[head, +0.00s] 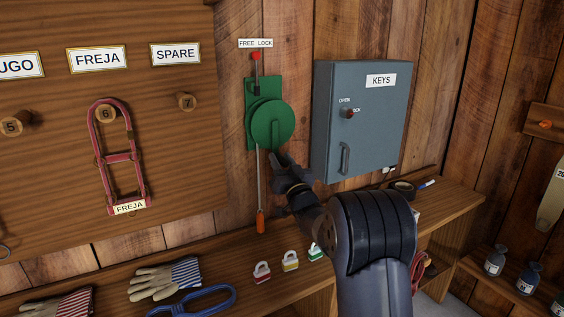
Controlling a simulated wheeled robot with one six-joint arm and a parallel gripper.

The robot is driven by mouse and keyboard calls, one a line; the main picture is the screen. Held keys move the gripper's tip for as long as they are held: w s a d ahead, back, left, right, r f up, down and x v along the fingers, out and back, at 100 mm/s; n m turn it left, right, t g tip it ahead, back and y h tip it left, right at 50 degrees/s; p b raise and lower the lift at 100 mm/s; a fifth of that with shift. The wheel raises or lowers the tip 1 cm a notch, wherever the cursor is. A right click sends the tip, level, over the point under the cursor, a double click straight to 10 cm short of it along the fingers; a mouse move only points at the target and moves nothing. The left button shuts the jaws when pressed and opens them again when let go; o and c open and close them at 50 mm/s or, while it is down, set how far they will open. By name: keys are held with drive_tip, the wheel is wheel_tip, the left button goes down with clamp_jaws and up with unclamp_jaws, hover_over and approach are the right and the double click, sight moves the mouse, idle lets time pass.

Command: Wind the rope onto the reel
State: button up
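The green reel (273,121) is mounted on a green plate on the plank wall. A red-tipped lever (256,58) stands above it, under a label reading FREE LOCK. A thin grey rope (259,185) hangs straight down from the reel's left side and ends in an orange piece (261,222) just above the bench. My gripper (278,158) is at the reel's lower edge, pointing up at it. Its fingers are dark and small here, so I cannot tell whether they are open or shut, or touching the reel. Any crank handle there is hidden.
A grey KEYS cabinet (362,122) is close on the right. A pegboard with a red halter (120,158) is on the left. The bench (225,256) below carries gloves (165,278), small padlocks (290,260), a blue looped item (195,302) and a tape roll (403,190).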

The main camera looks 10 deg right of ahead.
clamp_jaws()
drive_tip(key=shift+a, duration=0.1)
idle(0.3)
